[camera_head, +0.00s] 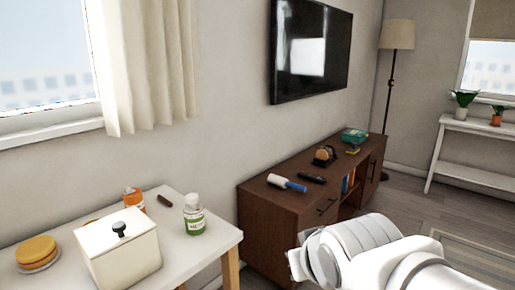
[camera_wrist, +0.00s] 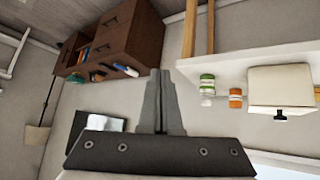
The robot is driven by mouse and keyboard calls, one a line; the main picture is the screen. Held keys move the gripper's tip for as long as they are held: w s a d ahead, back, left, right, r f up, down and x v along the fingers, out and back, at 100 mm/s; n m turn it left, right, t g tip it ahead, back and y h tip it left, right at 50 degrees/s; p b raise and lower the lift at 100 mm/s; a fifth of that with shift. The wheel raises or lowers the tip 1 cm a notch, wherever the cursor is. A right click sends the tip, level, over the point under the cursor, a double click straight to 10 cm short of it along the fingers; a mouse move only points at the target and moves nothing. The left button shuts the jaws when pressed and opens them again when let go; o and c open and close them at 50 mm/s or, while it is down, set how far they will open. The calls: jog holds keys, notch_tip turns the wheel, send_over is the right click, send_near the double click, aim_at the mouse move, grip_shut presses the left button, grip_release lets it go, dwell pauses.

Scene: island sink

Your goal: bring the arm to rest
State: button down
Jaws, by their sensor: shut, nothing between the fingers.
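My gripper (camera_wrist: 160,75) shows in the wrist view with its two grey fingers together, shut and empty. The wrist view is turned upside down, and the fingers point between the brown cabinet and the white table. In the head view my white arm reaches in from the lower right, in front of the brown cabinet (camera_head: 275,225). The gripper fingers do not show in the head view. Nothing is seen touching the fingers.
A white table (camera_head: 205,248) at the left holds a white lidded box (camera_head: 122,250), bottles (camera_head: 194,215) and a round yellow item (camera_head: 36,252). The cabinet top carries a lint roller (camera_head: 287,183) and other items. A television (camera_head: 310,50) hangs above. Floor at right is open.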

jog(key=s+d+m+g+h, duration=0.1)
jog(key=s+d+m+g, duration=0.2)
jog(key=s+d, duration=0.5)
notch_tip(320, 180, up, 21)
jog(key=s+a+p, duration=0.1)
jog(key=p, duration=2)
jog(key=shift+s+a+p, duration=0.2)
jog(key=shift+s+p, duration=0.05)
jog(key=shift+p, duration=0.1)
jog(key=shift+f, duration=0.1)
